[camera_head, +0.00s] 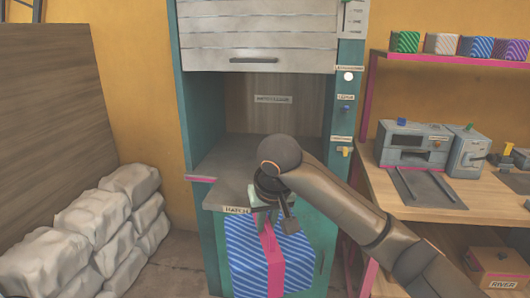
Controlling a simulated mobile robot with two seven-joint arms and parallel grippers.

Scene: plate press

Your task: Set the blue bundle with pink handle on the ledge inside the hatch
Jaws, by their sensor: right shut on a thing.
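The blue striped bundle (240,262) with a pink handle band (271,262) hangs in front of the teal cabinet (202,110), below the hatch opening. My right gripper (268,213) is shut on the bundle's top at the pink handle. The hatch door (257,30) is raised, with a dark handle bar near its lower edge. Below it the opening shows a grey ledge (225,155), which is bare where visible. My right forearm and wrist hide the ledge's right front part. My left gripper is not in view.
White sacks (105,215) are piled at the left by a wooden panel (50,110). At the right, a wooden bench (480,205) holds grey machines (412,145). A pink-edged shelf (460,59) above carries several striped bundles. Small controls line the cabinet's right post (346,120).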

